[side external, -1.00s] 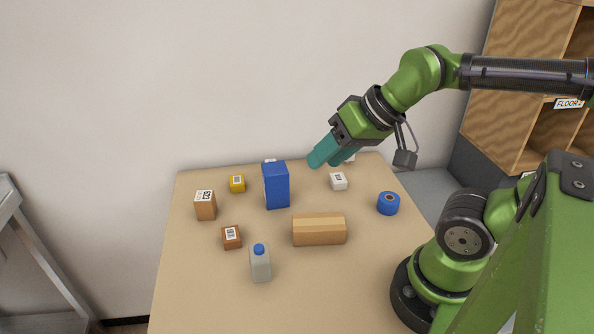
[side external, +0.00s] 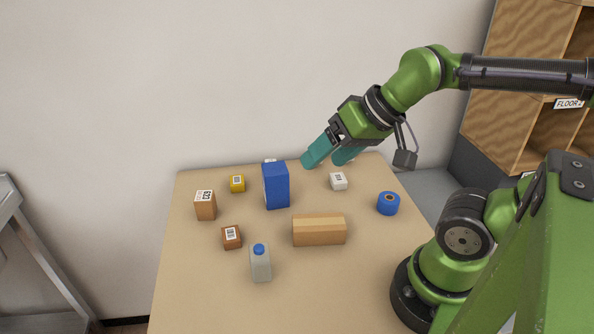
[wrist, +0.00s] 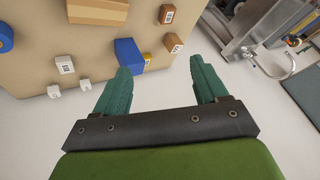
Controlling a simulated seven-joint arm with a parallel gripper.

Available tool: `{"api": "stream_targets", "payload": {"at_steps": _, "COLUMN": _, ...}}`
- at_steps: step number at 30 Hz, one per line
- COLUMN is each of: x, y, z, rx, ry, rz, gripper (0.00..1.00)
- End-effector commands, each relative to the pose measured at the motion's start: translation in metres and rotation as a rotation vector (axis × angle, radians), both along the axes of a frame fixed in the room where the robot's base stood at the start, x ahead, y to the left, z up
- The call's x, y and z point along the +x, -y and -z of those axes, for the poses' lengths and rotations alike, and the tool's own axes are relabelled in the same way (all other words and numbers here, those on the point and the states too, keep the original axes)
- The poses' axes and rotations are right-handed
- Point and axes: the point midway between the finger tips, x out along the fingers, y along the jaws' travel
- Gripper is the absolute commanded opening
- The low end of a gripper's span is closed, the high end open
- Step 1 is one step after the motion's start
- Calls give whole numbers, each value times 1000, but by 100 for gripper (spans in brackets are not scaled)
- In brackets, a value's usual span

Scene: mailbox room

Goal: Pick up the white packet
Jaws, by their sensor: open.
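A small white packet with a dark label (side external: 338,181) lies on the table right of the blue box. It appears to be the labelled white block in the wrist view (wrist: 65,64). My gripper (side external: 324,163) is open and empty, above the back of the table. In the wrist view its teal fingers (wrist: 160,66) are spread, with the white blocks outside them to the left.
A tall blue box (side external: 276,186) stands left of the labelled white packet. A long brown carton (side external: 319,230) lies in front, and a blue tape roll (side external: 388,204) sits to the right. A yellow box (side external: 237,184), brown boxes and a blue-capped bottle (side external: 260,264) stand further left and forward.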

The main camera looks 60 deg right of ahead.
Motion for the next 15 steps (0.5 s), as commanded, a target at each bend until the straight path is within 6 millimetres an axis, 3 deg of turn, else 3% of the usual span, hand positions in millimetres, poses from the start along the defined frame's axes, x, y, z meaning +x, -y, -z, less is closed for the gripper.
{"api": "stream_targets", "payload": {"at_steps": 8, "x": 11, "y": 17, "z": 14, "rx": 3, "ry": -74, "rz": 67, "gripper": 72}}
{"api": "stream_targets", "payload": {"at_steps": 11, "x": 30, "y": 41, "z": 21, "rx": 2, "ry": -152, "rz": 138, "gripper": 72}}
{"api": "stream_targets", "payload": {"at_steps": 15, "x": 61, "y": 89, "z": 32, "rx": -4, "ry": -286, "rz": 241, "gripper": 72}}
